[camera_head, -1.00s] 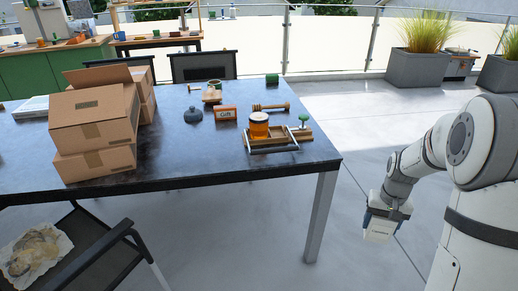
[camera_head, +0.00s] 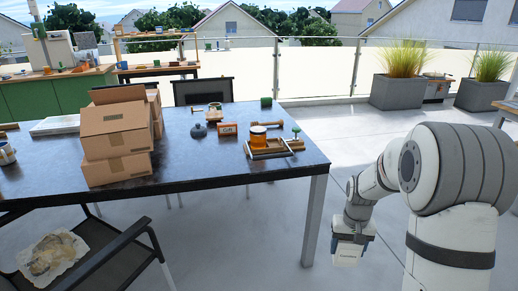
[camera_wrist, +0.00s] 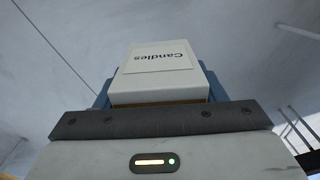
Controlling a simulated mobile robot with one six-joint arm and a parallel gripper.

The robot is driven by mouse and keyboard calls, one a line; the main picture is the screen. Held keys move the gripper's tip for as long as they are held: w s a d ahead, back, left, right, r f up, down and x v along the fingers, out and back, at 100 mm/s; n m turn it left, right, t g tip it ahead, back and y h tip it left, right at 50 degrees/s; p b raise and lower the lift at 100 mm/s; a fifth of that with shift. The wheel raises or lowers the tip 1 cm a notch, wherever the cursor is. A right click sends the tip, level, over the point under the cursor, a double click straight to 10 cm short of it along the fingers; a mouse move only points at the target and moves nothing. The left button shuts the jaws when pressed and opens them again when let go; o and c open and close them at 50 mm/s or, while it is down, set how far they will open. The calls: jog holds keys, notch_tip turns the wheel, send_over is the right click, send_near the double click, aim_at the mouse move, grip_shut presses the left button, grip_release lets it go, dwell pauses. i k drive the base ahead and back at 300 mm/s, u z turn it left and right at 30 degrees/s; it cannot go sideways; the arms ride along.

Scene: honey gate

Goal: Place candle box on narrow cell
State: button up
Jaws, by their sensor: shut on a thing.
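The candle box is a small white box (camera_head: 348,252) with a label reading "Candles", which also shows in the wrist view (camera_wrist: 158,72). My gripper (camera_head: 352,238) is shut on it and holds it in the air to the right of the dark table, over the pale floor. In the wrist view blue finger parts flank the box (camera_wrist: 212,85). On the table (camera_head: 215,165) a wooden tray (camera_head: 268,153) with a metal handle holds an amber honey jar (camera_head: 258,137). I cannot tell which part is the narrow cell.
Stacked cardboard boxes (camera_head: 116,140) stand on the table's left. A Gift sign (camera_head: 227,130), a dark lidded pot (camera_head: 198,131) and a green-topped item (camera_head: 296,131) stand near the tray. A chair (camera_head: 95,250) is at the front left. Floor around the box is clear.

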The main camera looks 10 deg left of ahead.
aim_at(274, 146)
jog(key=u, duration=0.6)
jog(key=i, duration=0.7)
jog(key=u, duration=0.1)
